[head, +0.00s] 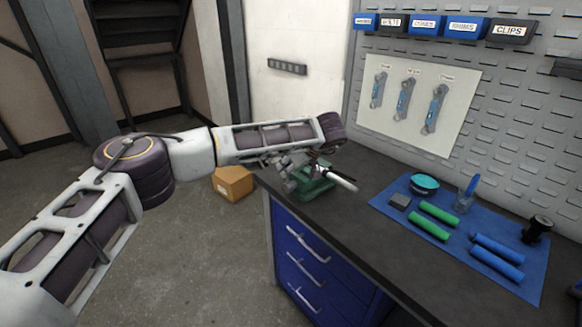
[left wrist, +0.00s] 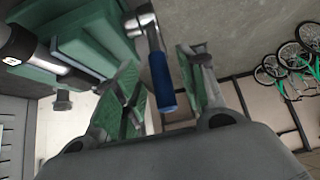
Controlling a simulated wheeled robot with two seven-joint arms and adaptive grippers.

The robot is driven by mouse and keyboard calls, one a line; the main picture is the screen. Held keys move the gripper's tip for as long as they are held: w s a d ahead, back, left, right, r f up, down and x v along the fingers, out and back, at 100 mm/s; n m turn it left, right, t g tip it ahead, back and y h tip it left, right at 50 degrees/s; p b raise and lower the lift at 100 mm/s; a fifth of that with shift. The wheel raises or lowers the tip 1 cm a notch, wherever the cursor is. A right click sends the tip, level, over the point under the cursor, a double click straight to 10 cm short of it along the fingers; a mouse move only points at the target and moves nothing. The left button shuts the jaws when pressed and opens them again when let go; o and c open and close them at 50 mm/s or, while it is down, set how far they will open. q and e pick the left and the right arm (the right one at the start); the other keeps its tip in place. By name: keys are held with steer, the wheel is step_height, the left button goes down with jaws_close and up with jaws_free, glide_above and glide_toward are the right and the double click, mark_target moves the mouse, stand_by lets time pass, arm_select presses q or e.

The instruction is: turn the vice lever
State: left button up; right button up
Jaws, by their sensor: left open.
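The green vice (head: 318,188) stands on the near left corner of the workbench, partly hidden behind my left gripper (head: 290,172). In the left wrist view, the vice's green body (left wrist: 88,42) fills the upper left. Its lever is a metal arm with a blue handle (left wrist: 162,82). My left gripper (left wrist: 163,72) is open. The blue handle appears between its two green-padded fingers, with visible gaps on both sides. A white and black tube (head: 342,179) sticks out at the vice; whether it is clamped cannot be told. My right gripper is not in view.
A blue mat (head: 385,206) on the workbench (head: 375,240) holds green grips (head: 438,213), blue grips (head: 497,247) and a teal-topped round item (head: 424,184). Blue drawers (head: 305,258) are below. A cardboard box (head: 233,183) stands on the floor. Labelled bins (head: 467,27) hang on the pegboard.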

arm_select(q)
steer(key=v, duration=1.2)
steer(key=shift+d+f, duration=0.1)
